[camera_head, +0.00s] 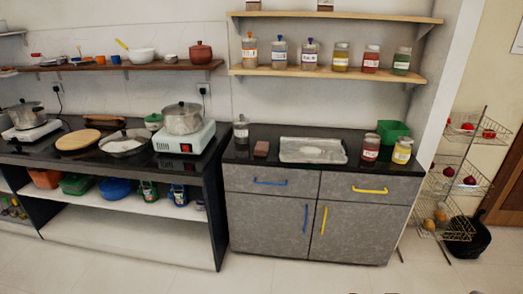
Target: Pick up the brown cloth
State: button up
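No brown cloth can be made out for certain. A small reddish-brown block-like thing (261,148) lies on the black counter (235,157) above the grey cabinet, between a grey-lidded jar (241,130) and a pale silver tray (313,150). It is too small to tell whether it is folded cloth. My gripper is not in view; only small dark bits show at the bottom edge, and I cannot tell what they are.
Two jars (370,148) and a green bin (392,131) stand right of the tray. A stove with a pot (183,118) is on the left counter. A wire rack (462,182) stands at right. The floor in front (300,275) is clear.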

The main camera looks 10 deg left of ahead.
aim_at(262, 149)
jog(key=i+j, duration=0.15)
jog(key=i, duration=0.35)
jog(key=i+j, duration=0.15)
jog(key=i, duration=0.35)
jog(key=i+j, duration=0.2)
jog(key=i, duration=0.3)
jog(key=i+j, duration=0.15)
jog(key=i, duration=0.35)
jog(key=i+j, duration=0.15)
jog(key=i, duration=0.35)
jog(key=j+u, duration=0.05)
